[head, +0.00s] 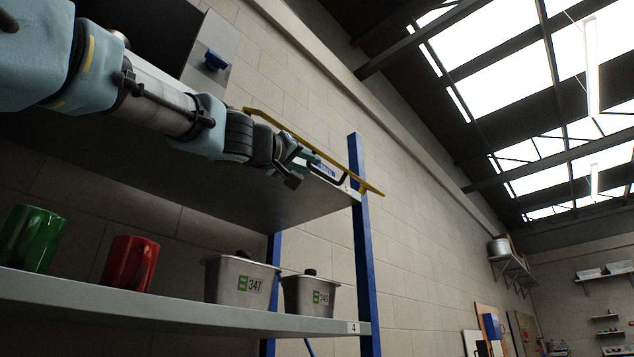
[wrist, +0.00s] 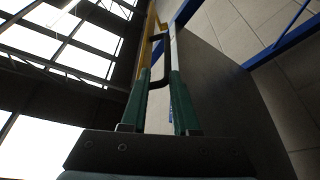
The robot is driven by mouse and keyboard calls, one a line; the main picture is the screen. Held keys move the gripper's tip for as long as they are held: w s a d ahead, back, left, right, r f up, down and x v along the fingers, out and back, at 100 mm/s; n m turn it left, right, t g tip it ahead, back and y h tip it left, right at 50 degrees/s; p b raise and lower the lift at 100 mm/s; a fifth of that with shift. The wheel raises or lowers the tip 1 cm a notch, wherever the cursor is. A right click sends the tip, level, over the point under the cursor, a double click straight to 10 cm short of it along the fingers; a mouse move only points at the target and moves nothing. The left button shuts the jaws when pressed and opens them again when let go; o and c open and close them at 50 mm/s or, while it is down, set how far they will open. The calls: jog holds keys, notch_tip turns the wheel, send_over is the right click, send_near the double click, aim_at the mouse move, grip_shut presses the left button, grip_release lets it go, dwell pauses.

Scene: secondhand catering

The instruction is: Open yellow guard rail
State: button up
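The yellow guard rail (head: 340,169) runs along the front edge of the upper shelf in the head view, sloping down to the right past the blue post. Part of it is behind my arm. It also shows at the top of the wrist view (wrist: 149,30). A black bracket-shaped handle (head: 343,180) is on the rail; in the wrist view the handle (wrist: 156,82) lies between and just beyond my green fingertips. My gripper (head: 304,169) is at the rail beside the handle. Its fingers (wrist: 160,75) stand apart, and I see no clear grip on the handle.
The upper shelf (head: 290,205) is close under my gripper, and a blue post (head: 361,240) stands at its right end. The lower shelf (head: 180,305) holds a green mug (head: 28,240), a red mug (head: 128,262) and two metal bins (head: 240,281). Space right of the post is open.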

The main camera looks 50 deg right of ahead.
jog(key=shift+b+v, duration=0.7)
jog(key=shift+v, duration=1.2)
